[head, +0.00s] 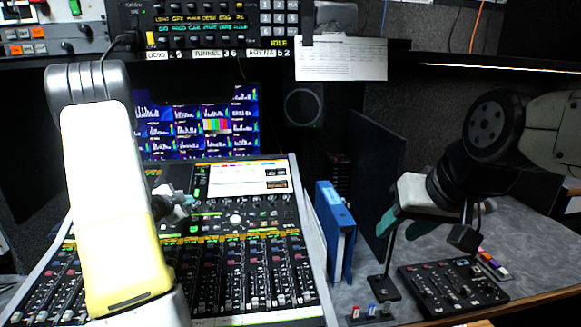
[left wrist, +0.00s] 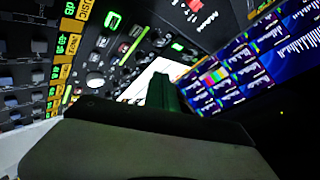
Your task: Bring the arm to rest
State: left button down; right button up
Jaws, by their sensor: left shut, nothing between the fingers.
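My left arm reaches up and forward over the mixing console (head: 305,250) in the head view. My left gripper (head: 184,207) is partly hidden behind that arm, above the upper part of the console. Its green fingers (left wrist: 166,93) are together and empty in the left wrist view, in front of the console's panel and screen. My right gripper (head: 408,226) hangs over the grey desk at the right, with its teal fingers apart and nothing seen between them. It is right of the blue binder (head: 335,230).
Monitors (head: 205,125) stand behind the console. A small mixer (head: 452,289) and a gooseneck microphone base (head: 383,288) are on the desk below my right gripper. A dark panel (head: 373,170) stands behind the binder. A rack unit (head: 215,25) and paper sheet (head: 341,59) are above.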

pick_arm(q)
jog(key=s+d+r+n+g+y, duration=0.1)
jog(key=s+d+r+n, duration=0.3)
jog(key=r, duration=0.4)
jog(key=s+d+r+n+g+y, duration=0.1)
jog(key=s+d+r+n, duration=0.1)
jog(key=s+d+r, duration=0.4)
jog(key=s+d+r+n+g+h, duration=0.1)
jog(key=s+d+r+n+g, duration=0.1)
jog(key=s+d, duration=0.6)
jog(key=s+d+r+n+g+h, duration=0.1)
jog(key=s+d+n+g+h, duration=0.1)
jog(key=s+d, duration=0.7)
jog(key=s+g, duration=0.1)
jog(key=s, duration=0.5)
jog(key=shift+s+d+r+n+h, duration=0.25)
jog(key=shift+s+r+n+h, duration=0.05)
jog(key=shift+s+r+n, duration=0.1)
